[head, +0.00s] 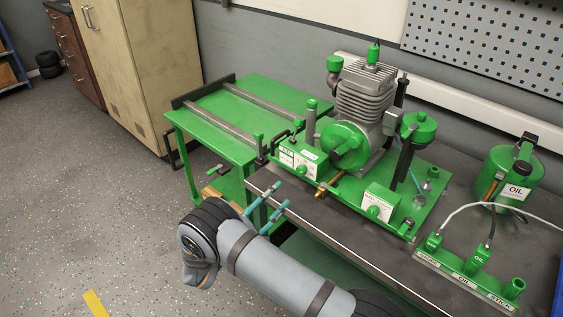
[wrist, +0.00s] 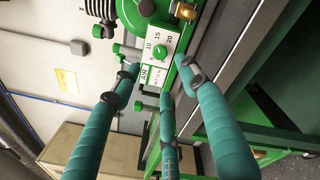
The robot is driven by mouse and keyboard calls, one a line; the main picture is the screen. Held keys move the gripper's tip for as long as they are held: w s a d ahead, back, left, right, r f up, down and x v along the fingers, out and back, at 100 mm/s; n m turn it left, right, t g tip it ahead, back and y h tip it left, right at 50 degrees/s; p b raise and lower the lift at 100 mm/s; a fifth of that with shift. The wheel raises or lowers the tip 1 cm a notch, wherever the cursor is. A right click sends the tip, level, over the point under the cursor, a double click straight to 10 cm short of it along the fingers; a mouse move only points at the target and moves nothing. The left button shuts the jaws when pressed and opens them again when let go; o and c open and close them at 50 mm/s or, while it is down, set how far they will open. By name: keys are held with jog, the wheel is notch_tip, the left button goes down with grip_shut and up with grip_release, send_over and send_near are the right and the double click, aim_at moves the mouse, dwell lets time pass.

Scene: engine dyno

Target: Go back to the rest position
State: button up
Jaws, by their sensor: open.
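My gripper (head: 284,197) has teal fingers and is at the front left corner of the workbench, just in front of the engine rig. In the wrist view its fingers (wrist: 157,84) are spread apart with nothing between them. Beyond the fingertips, the wrist view shows a white dial panel (wrist: 158,50) with numbers and green knobs. The grey finned engine (head: 364,95) stands upright on a green base plate (head: 428,208). I cannot tell the exact gap between the fingertips and the rig.
A green cart (head: 235,116) with two rails adjoins the bench on the left. A green oil can (head: 497,173) and a labelled oil stick holder (head: 468,279) are on the bench (head: 349,227) at right. A beige cabinet (head: 143,70) stands behind.

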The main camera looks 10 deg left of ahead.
aim_at(300, 172)
jog(key=x, duration=1.1)
jog(key=shift+w+d, duration=0.25)
jog(key=shift+d, duration=0.05)
jog(key=shift+w+r+p, duration=0.1)
jog(key=shift+r+p, duration=0.1)
jog(key=shift+p, duration=0.35)
jog(key=shift+f+n+p, duration=0.15)
jog(key=shift+n+p, duration=0.2)
jog(key=shift+n, duration=0.25)
jog(key=shift+f, duration=0.1)
